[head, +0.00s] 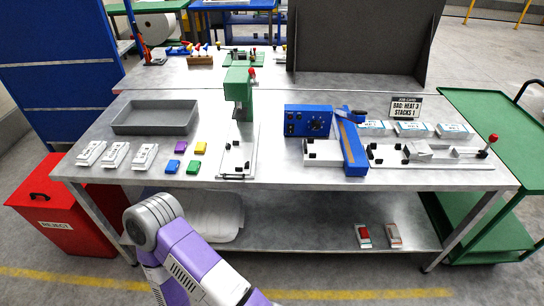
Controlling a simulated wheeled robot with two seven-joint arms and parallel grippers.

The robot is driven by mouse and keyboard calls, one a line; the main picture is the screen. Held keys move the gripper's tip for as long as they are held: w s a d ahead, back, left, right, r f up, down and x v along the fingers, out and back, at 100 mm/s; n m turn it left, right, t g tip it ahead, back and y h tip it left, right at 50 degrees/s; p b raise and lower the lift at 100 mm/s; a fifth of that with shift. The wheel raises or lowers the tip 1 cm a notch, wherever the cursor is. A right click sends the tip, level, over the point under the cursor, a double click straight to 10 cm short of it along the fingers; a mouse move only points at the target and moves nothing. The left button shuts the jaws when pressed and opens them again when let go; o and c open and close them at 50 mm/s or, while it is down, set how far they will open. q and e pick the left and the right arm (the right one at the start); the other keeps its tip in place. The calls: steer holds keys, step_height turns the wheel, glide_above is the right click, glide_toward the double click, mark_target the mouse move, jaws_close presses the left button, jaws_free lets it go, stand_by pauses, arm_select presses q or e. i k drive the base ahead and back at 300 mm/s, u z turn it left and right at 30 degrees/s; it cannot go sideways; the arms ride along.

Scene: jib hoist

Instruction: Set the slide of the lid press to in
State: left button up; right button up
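A green press (239,92) with a red-knobbed lever stands at the middle of the bench. In front of it lies a pale flat base plate (238,160) with small black clamps on it. I take this to be the lid press, but no label shows. How far in or out its slide stands cannot be told. Neither of my grippers is in view. A purple and grey arm link of mine rises at the bottom, in front of the bench.
A blue dial box (308,121), a tilted blue bar (352,147) and a pale track with a red-knobbed lever (488,143) stand to the right. A grey tray (155,118), white packs and coloured blocks lie left. A red reject bin (62,215) stands beside the bench.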

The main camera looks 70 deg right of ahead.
mark_target(237, 159)
steer(key=z, duration=2.15)
steer(key=i, duration=0.2)
